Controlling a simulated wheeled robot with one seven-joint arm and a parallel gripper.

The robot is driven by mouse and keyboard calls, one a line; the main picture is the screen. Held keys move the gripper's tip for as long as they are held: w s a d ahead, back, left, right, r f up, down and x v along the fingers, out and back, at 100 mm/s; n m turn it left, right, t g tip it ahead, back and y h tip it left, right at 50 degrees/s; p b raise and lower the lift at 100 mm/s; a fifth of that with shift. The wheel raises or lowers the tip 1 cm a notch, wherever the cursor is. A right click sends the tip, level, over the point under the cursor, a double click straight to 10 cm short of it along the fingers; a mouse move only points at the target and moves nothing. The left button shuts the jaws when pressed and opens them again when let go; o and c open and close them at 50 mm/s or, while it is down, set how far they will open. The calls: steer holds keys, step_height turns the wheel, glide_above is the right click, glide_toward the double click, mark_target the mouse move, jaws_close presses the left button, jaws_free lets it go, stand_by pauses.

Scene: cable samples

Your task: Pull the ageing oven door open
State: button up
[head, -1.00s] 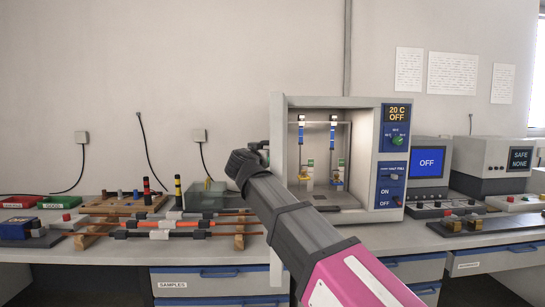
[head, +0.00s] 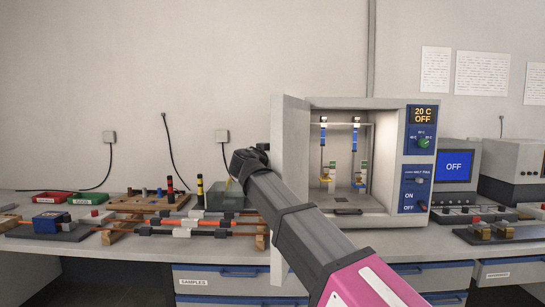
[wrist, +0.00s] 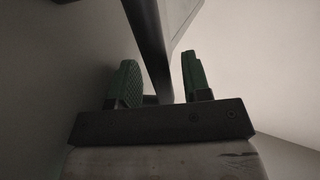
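The ageing oven (head: 393,150) stands on the bench with its chamber in plain view. Its pale door (head: 290,135) stands open, swung out to the left of the chamber. My arm reaches up to the door's left side, and in the head view it hides the fingers and most of the handle. In the wrist view my gripper (wrist: 158,75) has its two green fingers apart, one on each side of a dark bar, which looks like the door handle (wrist: 152,40). Gaps show between the bar and both fingers.
Inside the oven hang two samples (head: 324,150) with blue tops. Instruments (head: 456,168) stand to the right. Drawers (head: 235,280) are below the bench top.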

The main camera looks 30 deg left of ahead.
steer(key=s, duration=1)
steer(key=shift+s+d, duration=0.4)
steer(key=shift+a, duration=0.1)
